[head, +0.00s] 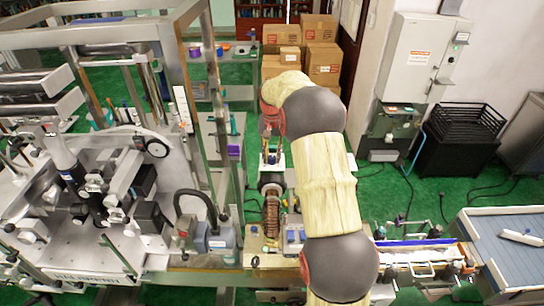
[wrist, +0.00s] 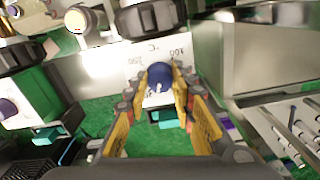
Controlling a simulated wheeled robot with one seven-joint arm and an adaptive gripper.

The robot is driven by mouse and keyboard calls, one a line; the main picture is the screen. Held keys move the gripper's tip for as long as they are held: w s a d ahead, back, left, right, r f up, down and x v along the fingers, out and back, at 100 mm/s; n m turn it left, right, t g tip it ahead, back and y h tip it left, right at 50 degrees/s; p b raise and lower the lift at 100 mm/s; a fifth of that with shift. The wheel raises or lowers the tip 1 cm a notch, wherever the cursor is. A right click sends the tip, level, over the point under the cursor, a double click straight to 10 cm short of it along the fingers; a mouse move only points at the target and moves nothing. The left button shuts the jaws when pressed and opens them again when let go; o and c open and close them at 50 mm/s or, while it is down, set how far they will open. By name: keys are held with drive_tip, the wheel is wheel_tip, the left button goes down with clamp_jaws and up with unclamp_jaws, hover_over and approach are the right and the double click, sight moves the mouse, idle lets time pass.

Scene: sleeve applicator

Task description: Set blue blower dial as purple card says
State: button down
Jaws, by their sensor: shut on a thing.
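The blue blower dial (wrist: 160,74) is a round blue knob at the centre of the wrist view. It sits on a pale panel (wrist: 120,68) printed with "°C" and numbers that look like 250 and 100. My gripper (wrist: 163,96) has its orange-padded fingers on both sides of the dial and is shut on it. A small white mark shows low on the dial, but the exact setting is unclear. In the head view my gripper (head: 271,153) points down, and the dial is hidden there. A small purple item (head: 235,151) stands left of it; I cannot tell whether it is the purple card.
A large metal box (wrist: 262,50) is close on the right in the wrist view. In the head view, a metal frame (head: 188,100) stands left of my gripper and cardboard boxes (head: 318,50) are stacked behind.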

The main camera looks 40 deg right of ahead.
sight(272, 157)
drive_tip(key=n, duration=0.4)
drive_tip(key=shift+n, duration=2.8)
drive_tip(key=shift+r, duration=0.1)
drive_tip(key=c, duration=1.5)
unclamp_jaws()
wheel_tip(272, 157, up, 12)
